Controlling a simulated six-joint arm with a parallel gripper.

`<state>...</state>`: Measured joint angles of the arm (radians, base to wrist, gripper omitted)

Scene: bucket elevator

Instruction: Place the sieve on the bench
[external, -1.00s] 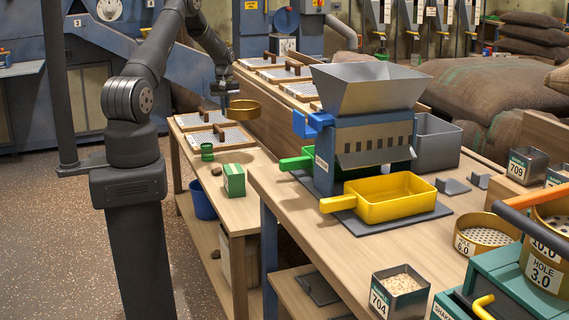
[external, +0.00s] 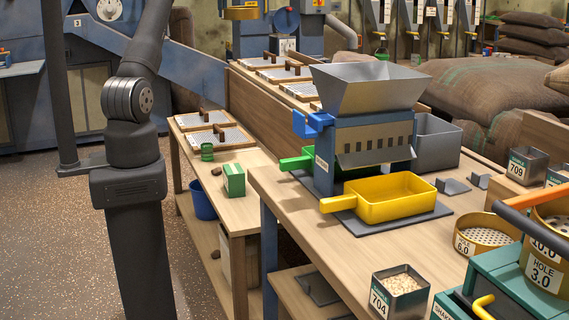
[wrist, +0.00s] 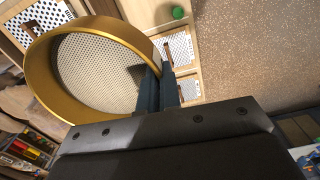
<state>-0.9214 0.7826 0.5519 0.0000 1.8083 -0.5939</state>
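The sieve, a round gold ring with a perforated mesh, shows at the top edge of the external view (external: 240,14), raised in the air. In the wrist view its gold rim (wrist: 48,98) fills the left side. My gripper (wrist: 158,72) is shut on the sieve's rim wall and holds it clear of any surface.
A hopper machine (external: 365,90) with a yellow tray (external: 400,205) fills the right bench's middle. A grain tin (external: 400,285), another sieve (external: 485,235) and a teal shaker (external: 490,290) stand at the front right. A green box (external: 233,180) and flat mesh frames occupy the left bench.

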